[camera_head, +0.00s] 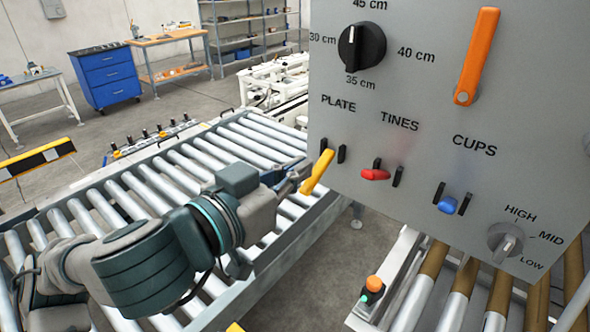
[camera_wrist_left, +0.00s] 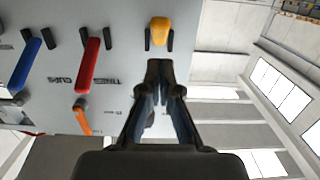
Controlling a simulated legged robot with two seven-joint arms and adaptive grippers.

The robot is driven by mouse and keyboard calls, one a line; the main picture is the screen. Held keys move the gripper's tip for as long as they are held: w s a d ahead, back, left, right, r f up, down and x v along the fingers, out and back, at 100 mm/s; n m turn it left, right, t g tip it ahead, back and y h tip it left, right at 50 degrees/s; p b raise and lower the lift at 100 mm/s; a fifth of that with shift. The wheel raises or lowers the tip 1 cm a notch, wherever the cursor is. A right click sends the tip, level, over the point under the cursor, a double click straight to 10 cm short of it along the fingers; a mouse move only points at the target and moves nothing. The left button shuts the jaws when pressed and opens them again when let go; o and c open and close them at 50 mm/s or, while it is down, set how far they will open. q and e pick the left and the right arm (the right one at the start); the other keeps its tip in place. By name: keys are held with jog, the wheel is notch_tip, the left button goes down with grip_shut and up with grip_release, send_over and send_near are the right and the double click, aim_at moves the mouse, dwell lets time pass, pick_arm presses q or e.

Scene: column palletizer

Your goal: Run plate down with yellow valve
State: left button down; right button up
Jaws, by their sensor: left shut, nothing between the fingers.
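The yellow valve (camera_head: 317,172) is a lever under the PLATE label on the grey control panel (camera_head: 415,115). It slants down and left, out from the panel. My left gripper (camera_head: 303,175) is right beside it, on its left, with the fingertips partly hard to make out. In the left wrist view the gripper's fingers (camera_wrist_left: 159,68) are together and empty. They point at the yellow valve (camera_wrist_left: 160,30), which sits just beyond the tips between two dark posts. I cannot tell whether the tips touch it. My right gripper is not in view.
The red lever (camera_head: 375,174) and blue lever (camera_head: 450,205) sit to the right. An orange handle (camera_head: 477,55), black dial (camera_head: 361,47) and grey knob (camera_head: 505,240) are also on the panel. A roller conveyor (camera_head: 185,165) runs under my left arm.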

pick_arm(q)
jog(key=f+v, duration=0.1)
jog(key=v, duration=1)
jog(key=shift+a+p, duration=0.35)
jog(key=shift+p, duration=0.1)
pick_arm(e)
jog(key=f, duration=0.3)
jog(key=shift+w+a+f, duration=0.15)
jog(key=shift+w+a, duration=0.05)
pick_arm(q)
jog(key=shift+r, duration=0.15)
